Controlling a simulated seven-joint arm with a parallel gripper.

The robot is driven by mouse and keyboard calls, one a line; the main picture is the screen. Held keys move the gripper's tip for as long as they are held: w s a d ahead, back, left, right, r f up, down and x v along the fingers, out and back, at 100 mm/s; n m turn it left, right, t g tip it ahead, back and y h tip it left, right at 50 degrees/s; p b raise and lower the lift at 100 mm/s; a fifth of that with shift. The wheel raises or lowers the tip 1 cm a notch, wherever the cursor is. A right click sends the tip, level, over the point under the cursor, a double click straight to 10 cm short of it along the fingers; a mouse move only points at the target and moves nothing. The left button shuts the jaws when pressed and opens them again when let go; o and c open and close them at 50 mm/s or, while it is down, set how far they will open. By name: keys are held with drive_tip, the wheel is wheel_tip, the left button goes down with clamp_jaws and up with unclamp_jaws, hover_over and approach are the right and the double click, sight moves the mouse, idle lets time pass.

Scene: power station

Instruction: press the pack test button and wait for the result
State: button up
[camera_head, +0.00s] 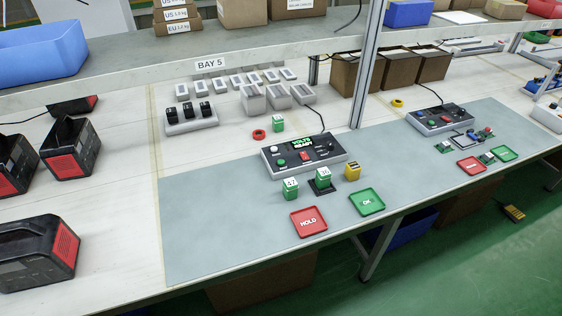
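A grey and black tester (327,157) stands on the grey-green mat under the BAY 5 shelf. It has a lit green display (302,143), a round green button (281,163) at its left and a red control (305,155) near its middle. I cannot read which control is labelled pack test. A green and white pack (323,176) sits on a black cradle in front of the tester. A second pack (290,187) stands left of it, and a third pack (278,123) stands behind the tester. My gripper is not in view.
A red HOLD tray (308,222) and a green OK tray (367,202) lie empty near the front edge. A second tester (440,118) stands farther right. The mat's left part is clear. The shelf overhangs the back.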

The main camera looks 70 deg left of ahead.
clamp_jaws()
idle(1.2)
